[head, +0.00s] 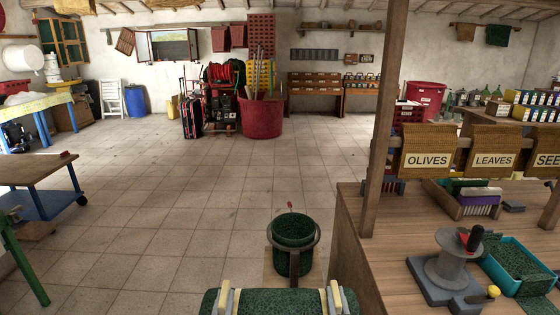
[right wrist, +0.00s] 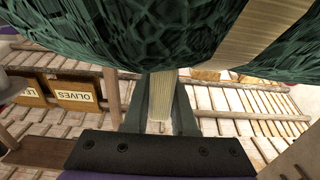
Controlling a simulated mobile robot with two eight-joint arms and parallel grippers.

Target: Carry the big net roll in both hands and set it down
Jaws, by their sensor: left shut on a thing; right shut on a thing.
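The big net roll (head: 280,303) is dark green and lies crosswise at the bottom edge of the head view, its lower part cut off. My left gripper (head: 227,299) is shut on the roll near its left end, beside a pale band. My right gripper (head: 331,298) is shut on it near its right end. In the right wrist view the roll (right wrist: 120,35) fills the top, with a pale band across it, and my right gripper (right wrist: 160,90) reaches up to it, with a pale piece between its grey fingers. The exact contact is hidden.
A green bin (head: 292,258) in a dark ring stand is just ahead of the roll. A wooden counter (head: 400,235) with a post (head: 384,120) is close on the right. A table (head: 30,172) stands left. The tiled floor (head: 180,200) between is clear.

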